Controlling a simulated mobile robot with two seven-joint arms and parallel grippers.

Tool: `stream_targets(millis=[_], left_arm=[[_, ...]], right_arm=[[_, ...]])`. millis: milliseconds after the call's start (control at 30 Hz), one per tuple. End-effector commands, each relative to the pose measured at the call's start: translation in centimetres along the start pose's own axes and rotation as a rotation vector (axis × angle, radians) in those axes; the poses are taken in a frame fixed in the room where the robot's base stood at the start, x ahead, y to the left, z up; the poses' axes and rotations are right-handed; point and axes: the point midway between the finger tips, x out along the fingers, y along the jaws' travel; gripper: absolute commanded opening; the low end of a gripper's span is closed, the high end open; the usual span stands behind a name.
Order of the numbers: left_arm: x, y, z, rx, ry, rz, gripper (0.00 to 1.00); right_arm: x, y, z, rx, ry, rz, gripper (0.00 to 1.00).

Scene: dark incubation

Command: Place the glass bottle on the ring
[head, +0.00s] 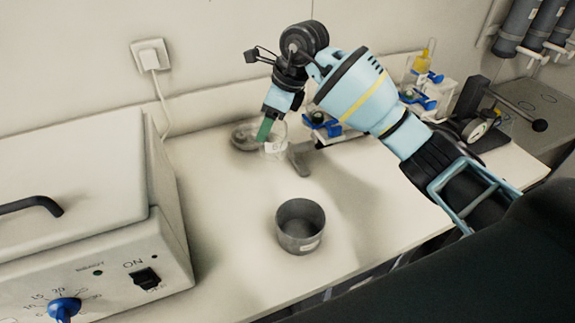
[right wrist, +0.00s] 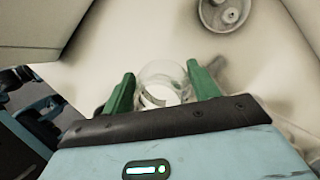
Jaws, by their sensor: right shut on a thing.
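The clear glass bottle (head: 277,147) is at the back of the bench, with a pale label patch on it. My right gripper (head: 268,130) has its green fingers on the bottle and is shut on it. In the right wrist view the bottle (right wrist: 162,80) sits between the two green fingers (right wrist: 160,90). A dark grey round thing (head: 241,138), which may be the ring, lies on the bench just left of the bottle and is partly hidden by the gripper. I cannot tell whether the bottle touches it or the bench. My left gripper is not in view.
An open metal pot (head: 300,238) stands on the bench in front. A white incubator (head: 75,205) with a blue knob fills the left. Blue-fitted lab stands (head: 425,95) and a dark lever device (head: 485,115) are at the right. The bench around the pot is clear.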

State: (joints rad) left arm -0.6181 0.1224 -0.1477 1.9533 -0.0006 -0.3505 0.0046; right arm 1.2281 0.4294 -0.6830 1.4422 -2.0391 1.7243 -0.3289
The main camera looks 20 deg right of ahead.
Motion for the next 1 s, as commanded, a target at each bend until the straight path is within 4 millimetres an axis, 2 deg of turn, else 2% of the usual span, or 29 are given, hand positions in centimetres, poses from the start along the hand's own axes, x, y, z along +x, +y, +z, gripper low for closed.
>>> stream_targets(millis=[300,600,867,1000], left_arm=[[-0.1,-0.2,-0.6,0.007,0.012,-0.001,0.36],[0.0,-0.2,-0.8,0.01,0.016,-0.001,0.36],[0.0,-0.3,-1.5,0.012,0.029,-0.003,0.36],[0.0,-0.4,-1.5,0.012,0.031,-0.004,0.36]], right_arm=[[4.6,0.1,-1.9,0.001,-0.001,0.002,0.31],[5.5,0.0,-2.3,0.001,0.0,0.001,0.31],[8.2,0.1,-3.4,0.001,-0.001,0.002,0.31],[8.6,0.0,-3.5,-0.001,-0.003,-0.001,0.31]])
